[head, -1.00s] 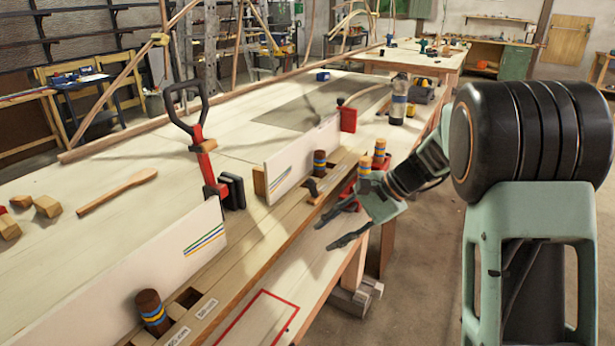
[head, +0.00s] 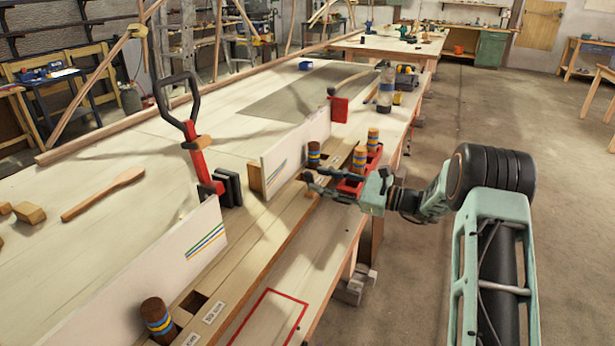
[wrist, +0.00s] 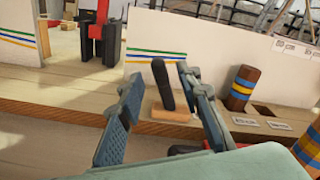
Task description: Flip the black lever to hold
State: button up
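The black lever (wrist: 162,85) stands on a small wooden block (wrist: 173,116) in the wrist view, nearly upright with its top leaning slightly left. My gripper (wrist: 158,79) is open, one finger on each side of the lever in that view. I cannot tell whether either finger touches it. In the head view my gripper (head: 311,181) reaches over the bench's wooden rail beside a striped peg, and the lever is hidden or too small to make out there. I cannot read any hold marking.
White boards (head: 295,150) with coloured stripes stand behind the rail. Striped pegs (head: 157,318) stand along it. A red part (head: 352,186) lies close by my gripper. A red clamp with a black handle (head: 195,150) stands further left. The red-outlined bench area (head: 270,318) is clear.

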aim_at(313, 178)
jog(key=shift+x, duration=2.3)
grip_shut()
